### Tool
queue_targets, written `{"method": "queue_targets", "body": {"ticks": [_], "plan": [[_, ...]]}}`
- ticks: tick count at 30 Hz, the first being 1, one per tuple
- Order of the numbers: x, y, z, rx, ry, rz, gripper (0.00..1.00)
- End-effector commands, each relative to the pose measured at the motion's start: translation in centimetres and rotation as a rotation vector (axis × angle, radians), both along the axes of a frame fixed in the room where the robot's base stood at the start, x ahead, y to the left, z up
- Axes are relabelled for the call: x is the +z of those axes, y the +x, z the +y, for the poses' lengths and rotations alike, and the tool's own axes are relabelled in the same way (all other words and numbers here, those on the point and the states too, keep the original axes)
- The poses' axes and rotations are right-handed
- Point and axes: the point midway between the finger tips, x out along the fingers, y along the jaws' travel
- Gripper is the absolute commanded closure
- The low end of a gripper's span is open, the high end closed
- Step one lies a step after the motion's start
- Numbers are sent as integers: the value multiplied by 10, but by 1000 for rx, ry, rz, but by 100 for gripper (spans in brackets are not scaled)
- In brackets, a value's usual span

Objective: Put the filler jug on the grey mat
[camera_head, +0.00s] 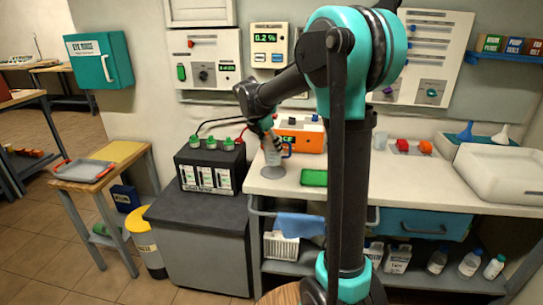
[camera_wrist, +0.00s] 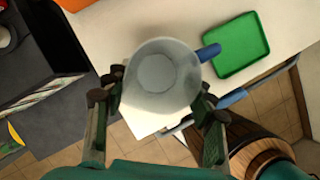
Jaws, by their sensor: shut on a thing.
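The filler jug (camera_head: 272,155) is a pale, translucent cup with a blue handle; in the wrist view I look down into its round mouth (camera_wrist: 160,78). My gripper (camera_head: 267,128) is shut on the jug, with a finger on each side of it in the wrist view (camera_wrist: 160,100). The jug looks upright. The grey mat (camera_head: 271,173) shows as a round grey patch on the white counter, just below the jug in the head view. I cannot tell whether the jug touches it. In the wrist view the jug hides whatever lies beneath.
A green tray (camera_head: 314,178) lies right of the mat, close to the counter's front edge. An orange box (camera_head: 303,135) stands behind. A black battery (camera_head: 209,168) sits on the dark cabinet at left.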

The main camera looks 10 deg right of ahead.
Motion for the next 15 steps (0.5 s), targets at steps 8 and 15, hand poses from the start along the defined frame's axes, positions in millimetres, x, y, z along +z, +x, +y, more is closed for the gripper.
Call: {"method": "queue_targets", "body": {"ticks": [8, 15], "plan": [[-24, 0, 0, 0, 0, 0, 81], [-40, -1, 0, 0, 0, 0, 81]]}}
